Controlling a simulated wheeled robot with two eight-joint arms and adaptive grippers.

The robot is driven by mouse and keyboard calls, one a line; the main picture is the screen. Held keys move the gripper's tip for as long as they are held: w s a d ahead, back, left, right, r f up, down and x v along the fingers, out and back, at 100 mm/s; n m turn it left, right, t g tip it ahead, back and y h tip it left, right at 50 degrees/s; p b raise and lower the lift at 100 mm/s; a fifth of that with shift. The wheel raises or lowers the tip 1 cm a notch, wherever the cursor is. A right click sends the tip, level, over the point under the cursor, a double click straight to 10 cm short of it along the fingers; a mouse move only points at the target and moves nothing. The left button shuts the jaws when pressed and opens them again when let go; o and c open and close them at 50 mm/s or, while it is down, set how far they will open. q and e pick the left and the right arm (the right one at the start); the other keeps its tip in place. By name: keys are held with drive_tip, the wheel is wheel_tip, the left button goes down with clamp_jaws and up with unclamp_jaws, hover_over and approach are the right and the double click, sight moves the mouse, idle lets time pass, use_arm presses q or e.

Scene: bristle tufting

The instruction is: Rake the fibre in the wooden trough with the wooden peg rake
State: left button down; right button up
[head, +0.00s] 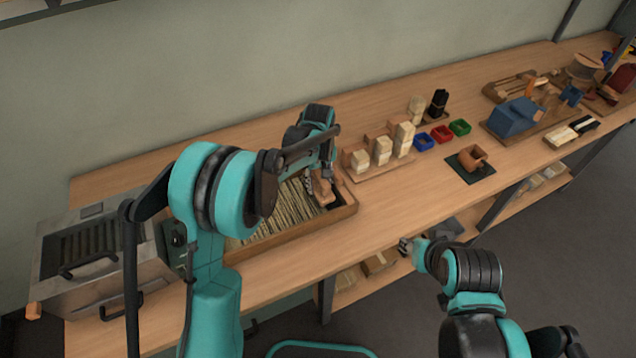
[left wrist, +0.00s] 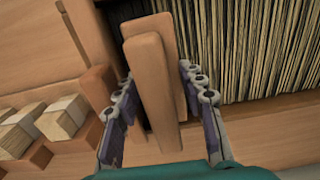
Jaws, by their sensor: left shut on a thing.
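The wooden trough (head: 302,232) lies on the bench with pale fibre (head: 285,208) in long strands; the fibre also shows in the left wrist view (left wrist: 265,50). My left gripper (head: 323,176) is over the right end of the trough. It is shut on the wooden peg rake (left wrist: 152,85), whose wooden body stands between the two fingers. The rake also shows in the head view (head: 323,190). Its pegs are hidden, so I cannot tell whether they touch the fibre. My right gripper (head: 406,246) is near the bench's front edge, away from the trough; its jaws are too small to read.
A wooden rack with pale blocks (head: 382,152) stands just right of the trough. A metal box (head: 90,250) stands at the left. The bench front is clear.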

use_arm(q)
drive_tip(key=s+a, duration=0.4)
drive_tip(key=a, duration=0.3)
drive_tip(key=s+a, duration=0.5)
drive_tip(key=a, duration=0.3)
drive_tip(key=s+a, duration=0.5)
drive_tip(key=a, duration=0.3)
drive_tip(key=shift+s+a, duration=0.2)
drive_tip(key=shift+s+a, duration=0.2)
drive_tip(key=shift+a, duration=0.15)
drive_tip(key=w+d, duration=0.5)
drive_tip(key=d, duration=0.3)
drive_tip(key=w+d, duration=0.5)
drive_tip(key=d, duration=0.3)
drive_tip(key=w+d+b, duration=0.1)
drive_tip(key=w+d, duration=0.4)
drive_tip(key=d, duration=0.3)
drive_tip(key=shift+d, duration=0.1)
drive_tip(key=shift+d, duration=0.1)
